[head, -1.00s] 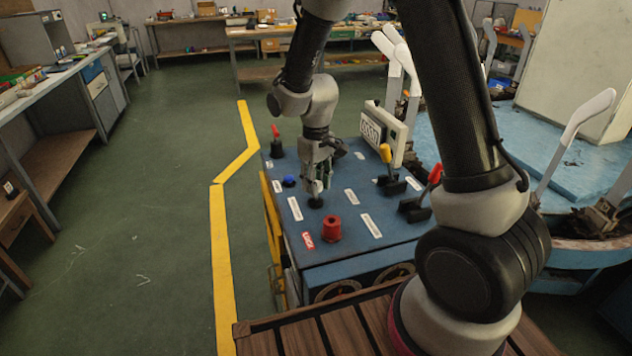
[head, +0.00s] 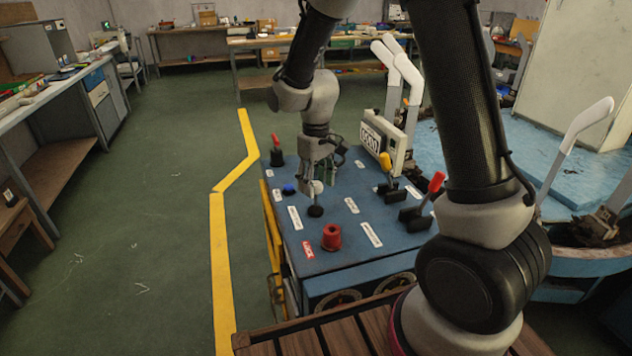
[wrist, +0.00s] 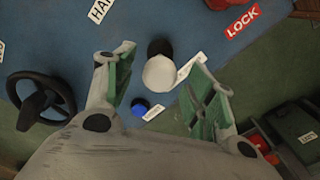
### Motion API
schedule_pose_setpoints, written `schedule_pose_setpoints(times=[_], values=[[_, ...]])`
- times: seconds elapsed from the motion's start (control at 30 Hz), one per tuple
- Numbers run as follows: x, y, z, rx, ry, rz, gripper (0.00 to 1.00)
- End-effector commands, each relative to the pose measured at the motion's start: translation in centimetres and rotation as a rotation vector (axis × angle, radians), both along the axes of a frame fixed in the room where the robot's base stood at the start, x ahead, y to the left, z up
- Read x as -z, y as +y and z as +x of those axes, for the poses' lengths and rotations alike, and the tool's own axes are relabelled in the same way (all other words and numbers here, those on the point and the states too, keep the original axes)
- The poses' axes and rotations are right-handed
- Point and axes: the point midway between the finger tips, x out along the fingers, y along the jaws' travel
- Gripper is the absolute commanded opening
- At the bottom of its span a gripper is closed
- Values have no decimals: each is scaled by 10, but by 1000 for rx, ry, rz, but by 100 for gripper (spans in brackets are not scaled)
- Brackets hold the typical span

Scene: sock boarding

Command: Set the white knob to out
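The white knob (head: 316,187) stands on a black round base on the blue console (head: 290,257). In the wrist view the white knob (wrist: 159,74) is seen from above, with its black base just beyond it. My gripper (head: 320,172) is just above the knob, pointing down. In the wrist view its two green-padded fingers are spread, with the knob in the gap between the fingertips (wrist: 160,65) and clear space on both sides. The small white labels beside the knob are too blurred to read.
A blue button (head: 289,189) and a red spool-shaped knob (head: 331,237) by a red LOCK label (head: 308,249) are close by. A yellow-topped lever (head: 386,170), a red-topped lever (head: 433,186) and a counter box (head: 384,143) stand on the right. Open floor lies left.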

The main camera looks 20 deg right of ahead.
Motion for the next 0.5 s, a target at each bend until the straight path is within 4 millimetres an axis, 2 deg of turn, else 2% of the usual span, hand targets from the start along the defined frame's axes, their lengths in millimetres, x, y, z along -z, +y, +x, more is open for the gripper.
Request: schedule_pose_setpoints(times=[0.17,0.27,0.5], values=[[-1,0,0,0,0,0,55],[-9,0,1,0,-3,1,55],[-58,0,1,0,-6,2,55]])
